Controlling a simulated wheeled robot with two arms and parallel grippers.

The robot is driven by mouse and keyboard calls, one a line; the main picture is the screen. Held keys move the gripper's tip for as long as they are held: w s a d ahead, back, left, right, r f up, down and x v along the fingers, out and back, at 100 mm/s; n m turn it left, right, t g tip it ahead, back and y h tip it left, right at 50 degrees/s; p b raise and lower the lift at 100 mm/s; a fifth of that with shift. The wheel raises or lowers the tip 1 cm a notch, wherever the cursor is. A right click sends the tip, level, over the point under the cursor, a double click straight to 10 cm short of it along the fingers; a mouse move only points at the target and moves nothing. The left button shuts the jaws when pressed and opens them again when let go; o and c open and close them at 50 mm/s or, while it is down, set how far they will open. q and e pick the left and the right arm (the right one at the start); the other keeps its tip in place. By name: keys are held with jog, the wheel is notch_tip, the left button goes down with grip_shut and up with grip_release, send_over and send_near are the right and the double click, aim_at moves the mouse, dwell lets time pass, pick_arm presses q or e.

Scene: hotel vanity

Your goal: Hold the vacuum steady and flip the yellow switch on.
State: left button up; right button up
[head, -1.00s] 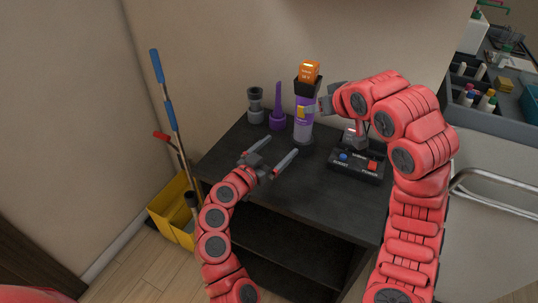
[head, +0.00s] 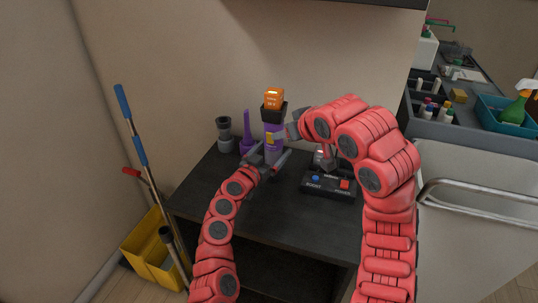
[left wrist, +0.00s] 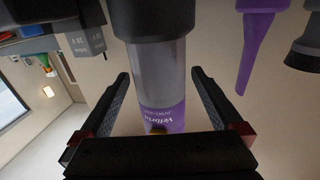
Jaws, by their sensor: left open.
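The vacuum (head: 273,118) stands upright on the black table, purple and grey with an orange block on top. Its yellow switch (head: 269,138) shows on the front of the body, on the left side. My left gripper (head: 269,158) is open at the vacuum's lower body. In the left wrist view, the vacuum's grey tube (left wrist: 160,75) and purple part lie between the two spread fingers, with gaps on both sides. My right gripper (head: 291,131) is beside the vacuum's upper right; its fingers are too small and overlapped to tell whether they touch it or are closed.
A grey nozzle (head: 225,134) and a purple crevice tool (head: 246,132) stand left of the vacuum. A black box (head: 328,185) with blue and red buttons sits to the right, under my right arm. The table's front (head: 265,215) is bare. A yellow mop bucket (head: 150,250) stands on the floor at left.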

pick_arm(q)
jog(key=shift+w, duration=0.1)
grip_shut()
pick_arm(e)
jog(key=shift+w+d+f, duration=0.1)
jog(key=shift+w+f, duration=0.05)
jog(key=shift+f, duration=0.1)
jog(key=c, duration=0.5)
jog(key=f+n, duration=0.1)
jog(key=w+d+f+n+t, duration=0.1)
jog(key=w+f+n+t, duration=0.1)
jog(key=shift+d+f, duration=0.2)
jog(key=shift+d, duration=0.1)
grip_shut()
jog(key=s+a+f+n+t+y, duration=0.1)
jog(key=s+f+n+t+y, duration=0.1)
jog(key=s+n, duration=0.3)
jog(key=s+a+f+n+t+y, duration=0.1)
jog(key=s+n+t, duration=0.3)
jog(key=n, duration=0.7)
jog(key=shift+s+a+f+n+y, duration=0.2)
jog(key=shift+s+f+n+y, duration=0.1)
jog(key=shift+s+f+y, duration=0.35)
jog(key=shift+s+r, duration=0.1)
jog(key=shift+s, duration=0.05)
